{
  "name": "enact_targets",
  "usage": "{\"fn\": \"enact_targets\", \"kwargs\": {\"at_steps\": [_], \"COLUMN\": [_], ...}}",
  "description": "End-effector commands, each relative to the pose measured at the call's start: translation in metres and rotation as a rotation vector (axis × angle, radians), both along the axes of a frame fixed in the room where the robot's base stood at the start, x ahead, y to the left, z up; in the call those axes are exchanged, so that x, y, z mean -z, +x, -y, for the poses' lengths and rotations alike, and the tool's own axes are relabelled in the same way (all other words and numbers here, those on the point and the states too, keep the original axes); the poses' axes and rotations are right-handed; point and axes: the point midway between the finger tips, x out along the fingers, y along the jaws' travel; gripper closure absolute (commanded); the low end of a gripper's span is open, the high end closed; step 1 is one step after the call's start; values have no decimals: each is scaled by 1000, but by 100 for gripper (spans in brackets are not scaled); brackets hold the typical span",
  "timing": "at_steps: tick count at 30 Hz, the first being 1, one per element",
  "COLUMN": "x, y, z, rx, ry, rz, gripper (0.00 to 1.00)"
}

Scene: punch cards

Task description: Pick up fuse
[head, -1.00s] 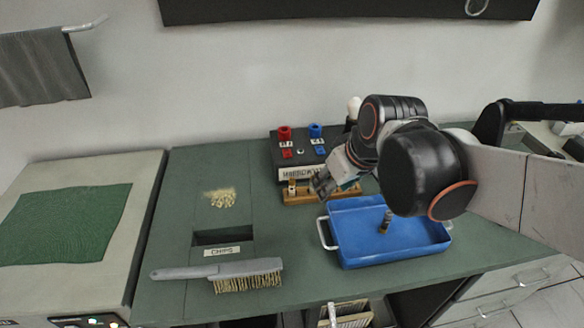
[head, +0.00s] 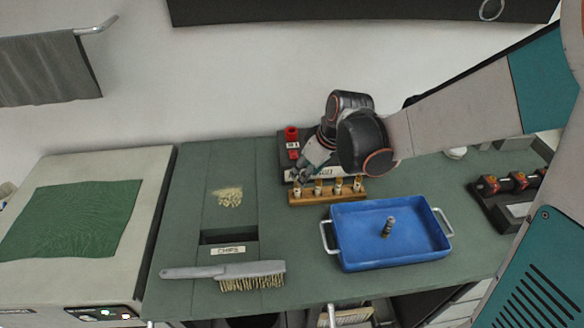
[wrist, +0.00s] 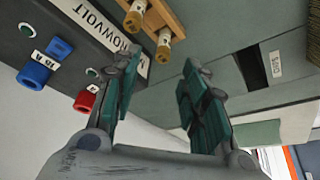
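A wooden rack (head: 327,197) at the table's back holds several upright pale fuses with brass-coloured ends, including a leftmost fuse (head: 297,188). My gripper (head: 301,172) is just above and behind that left end in the head view. In the wrist view my gripper (wrist: 160,66) is open, with nothing between its dark green finger pads. Two fuses, a left one (wrist: 134,16) and a right one (wrist: 164,44), show past the fingertips, apart from them. A darker cylinder (head: 388,228), possibly another fuse, stands in the blue tray (head: 342,256).
A black box (wrist: 75,20) with red and blue terminals stands right behind the rack, partly hidden by my arm in the head view. A brush (head: 240,274), a chips slot (head: 228,237) and pale chips (head: 229,196) lie left. A dark device (head: 508,190) is at right.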

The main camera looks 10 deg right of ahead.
Motion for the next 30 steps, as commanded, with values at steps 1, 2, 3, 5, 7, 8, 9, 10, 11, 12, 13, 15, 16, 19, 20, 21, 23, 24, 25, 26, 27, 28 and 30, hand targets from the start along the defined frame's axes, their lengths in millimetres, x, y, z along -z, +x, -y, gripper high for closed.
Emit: {"fn": "enact_targets", "kwargs": {"at_steps": [1, 2, 3, 5, 7, 8, 9, 10, 11, 12, 13, 15, 16, 19, 20, 21, 23, 24, 25, 26, 27, 28, 30], "x": [10, 13, 17, 22, 24, 25, 26, 28, 29, 33, 36, 45, 49, 64, 67, 71, 73, 74, 73, 73, 73, 72, 72], "y": [3, 4, 5, 7, 8, 8, 8, 8, 9, 9, 10, 12, 13, 17, 18, 19, 20, 21, 21, 21, 21, 20, 20], "z": [-2, -3, -4, -5, -6, -6, -7, -7, -8, -9, -10, -14, -15, -19, -20, -21, -22, -22, -22, -22, -22, -22, -22], "rx": [0, 0, 1, 1, 1, 1, 1, 1, 1, 1, 0, -1, -1, 1, 1, 1, 1, 1, 1, 2, 2, 2, 2], "ry": [0, 0, 0, 0, 0, 0, 0, 0, 0, 0, 0, 0, -1, -1, -1, -1, -1, -1, -1, -1, -1, -1, -1], "rz": [0, 0, 0, 0, 0, 0, 0, 0, 0, 0, 0, 0, -1, 0, 0, 0, 0, 0, 0, -1, -1, -1, -1], "gripper": [60, 60, 60, 60, 60, 60, 60, 60, 60, 60, 60, 60, 60, 60, 60, 60, 60, 60, 60, 60, 60, 60, 67]}}
